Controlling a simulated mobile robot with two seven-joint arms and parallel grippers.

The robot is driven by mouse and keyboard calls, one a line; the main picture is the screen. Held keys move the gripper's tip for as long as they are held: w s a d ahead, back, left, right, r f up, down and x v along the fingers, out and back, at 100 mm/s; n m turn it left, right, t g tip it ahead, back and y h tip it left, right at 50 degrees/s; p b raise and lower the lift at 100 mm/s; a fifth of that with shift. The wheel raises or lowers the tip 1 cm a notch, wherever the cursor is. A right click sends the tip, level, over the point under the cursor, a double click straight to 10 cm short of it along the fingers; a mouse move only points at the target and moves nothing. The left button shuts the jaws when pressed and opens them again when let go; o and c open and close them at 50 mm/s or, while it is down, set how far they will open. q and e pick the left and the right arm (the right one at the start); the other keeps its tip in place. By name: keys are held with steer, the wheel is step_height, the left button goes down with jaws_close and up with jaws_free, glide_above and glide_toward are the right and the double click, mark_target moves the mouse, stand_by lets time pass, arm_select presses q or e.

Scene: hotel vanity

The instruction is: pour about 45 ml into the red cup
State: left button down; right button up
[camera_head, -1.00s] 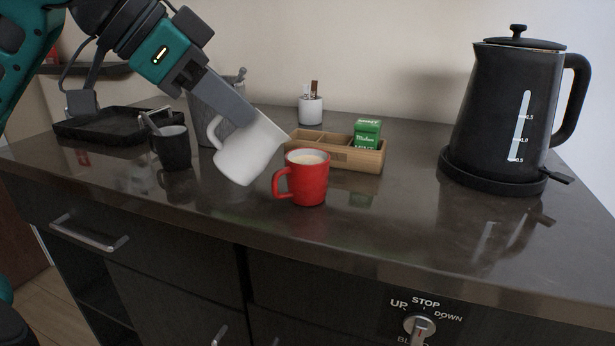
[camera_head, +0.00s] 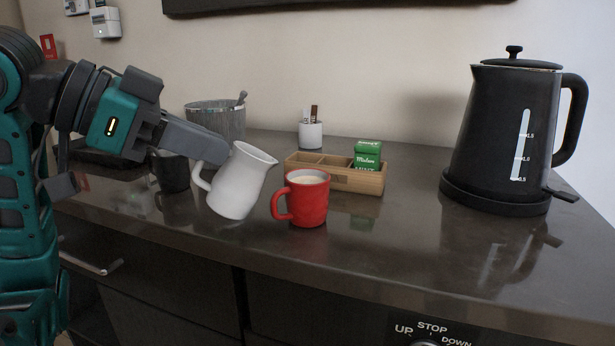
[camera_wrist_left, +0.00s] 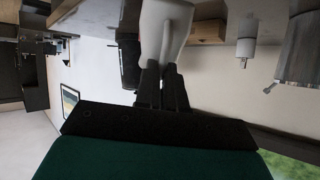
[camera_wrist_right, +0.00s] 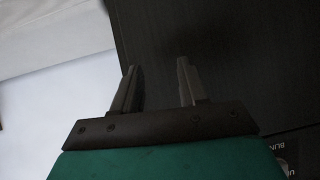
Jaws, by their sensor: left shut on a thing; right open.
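The red cup (camera_head: 306,200) stands upright on the dark counter, with a pale, milky liquid visible inside near its rim. My left gripper (camera_head: 212,150) is shut on the handle side of the white pitcher (camera_head: 242,182). The pitcher is just left of the red cup, slightly tilted, its spout toward the upper right. Its inside is hidden. The pitcher also shows in the left wrist view (camera_wrist_left: 166,28) between the fingers. My right gripper (camera_wrist_right: 158,88) is open and empty in the right wrist view, in front of a dark panel; it is not in the head view.
A wooden tray (camera_head: 345,180) with a green box (camera_head: 367,155) stands behind the red cup. A black kettle (camera_head: 505,130) on its base is at the right. A dark mug (camera_head: 170,172) and a grey bucket (camera_head: 218,120) are partly behind my left arm. The front right counter is clear.

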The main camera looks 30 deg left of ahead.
mark_target(193, 176)
arm_select(q)
steer(key=shift+s+a+f+t, duration=0.25)
steer(key=shift+s+f+t, duration=0.15)
steer(key=shift+s+f, duration=0.1)
steer(key=shift+s+a+f+t+h, duration=0.35)
steer(key=shift+s+f+t+h, duration=0.05)
steer(key=shift+s+f+t, duration=0.25)
steer(key=shift+s+a+f+t+h, duration=0.4)
steer(key=shift+s+f+t, duration=0.1)
steer(key=shift+s+t, duration=0.15)
steer(key=shift+s+a+f+t+h, duration=0.3)
steer(key=shift+s+f+t+h, duration=0.25)
steer(key=shift+t, duration=0.25)
steer(key=shift+r, duration=0.1)
